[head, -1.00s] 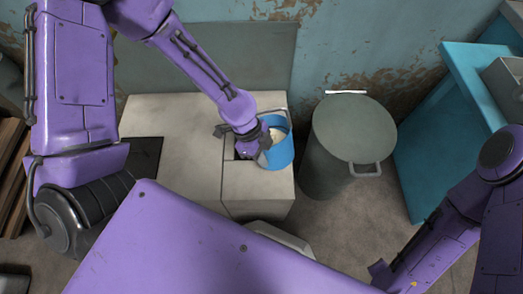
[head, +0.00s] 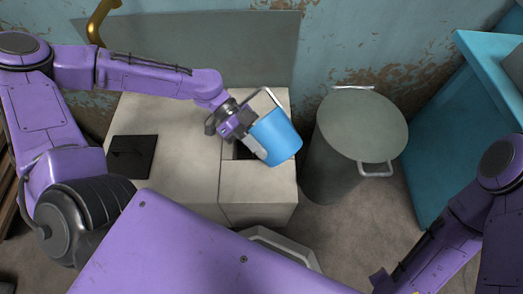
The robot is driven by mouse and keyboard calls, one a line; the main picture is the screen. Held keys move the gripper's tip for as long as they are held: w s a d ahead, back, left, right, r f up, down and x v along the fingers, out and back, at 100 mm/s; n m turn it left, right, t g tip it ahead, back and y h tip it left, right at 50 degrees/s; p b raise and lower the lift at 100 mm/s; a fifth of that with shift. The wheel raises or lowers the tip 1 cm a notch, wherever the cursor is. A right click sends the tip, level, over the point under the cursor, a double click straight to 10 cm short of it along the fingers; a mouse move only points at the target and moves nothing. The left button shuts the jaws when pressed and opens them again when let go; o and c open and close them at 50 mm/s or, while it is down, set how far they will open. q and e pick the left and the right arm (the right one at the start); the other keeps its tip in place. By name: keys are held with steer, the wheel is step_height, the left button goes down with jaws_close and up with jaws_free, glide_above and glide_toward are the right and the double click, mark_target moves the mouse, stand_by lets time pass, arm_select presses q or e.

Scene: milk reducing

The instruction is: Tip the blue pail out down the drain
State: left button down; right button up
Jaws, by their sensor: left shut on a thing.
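The blue pail (head: 276,138) is held over the right part of the pale block. It is tilted on its side, with its mouth toward the left and its base toward the lower right. Its wire handle (head: 262,98) stands out above the rim. My left gripper (head: 246,138) is shut on the pail at its rim side. A dark square opening (head: 241,152), which looks like the drain, shows partly beneath the gripper and pail. The inside of the pail is hidden, and I cannot tell whether liquid is flowing. My right gripper is out of view.
The pale block (head: 180,170) has a black square plate (head: 131,157) on its left. A tall grey-green lidded bin (head: 360,125) stands close on the right. A teal cabinet (head: 445,130) is at the far right. The peeling wall is behind.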

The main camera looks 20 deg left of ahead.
arm_select(q)
steer(key=shift+w+a+f+g+h+b, duration=0.2)
steer(key=shift+a+g+h+b, duration=0.15)
steer(key=shift+h+b, duration=0.55)
steer(key=a+h+b, duration=0.1)
steer(key=b, duration=0.1)
steer(key=h+b, duration=0.1)
steer(key=b, duration=0.1)
steer(key=w+a+f+g+h+b, duration=0.1)
steer(key=b, duration=0.1)
steer(key=shift+a+h+b, duration=0.35)
steer(key=shift+h+b, duration=0.05)
steer(key=b, duration=0.1)
steer(key=a+h+b, duration=0.1)
steer(key=shift+w+a+r+n+g+h+b, duration=0.2)
steer(key=shift+r+n+g+h+b, duration=0.1)
steer(key=shift+g, duration=0.05)
steer(key=shift+r, duration=0.25)
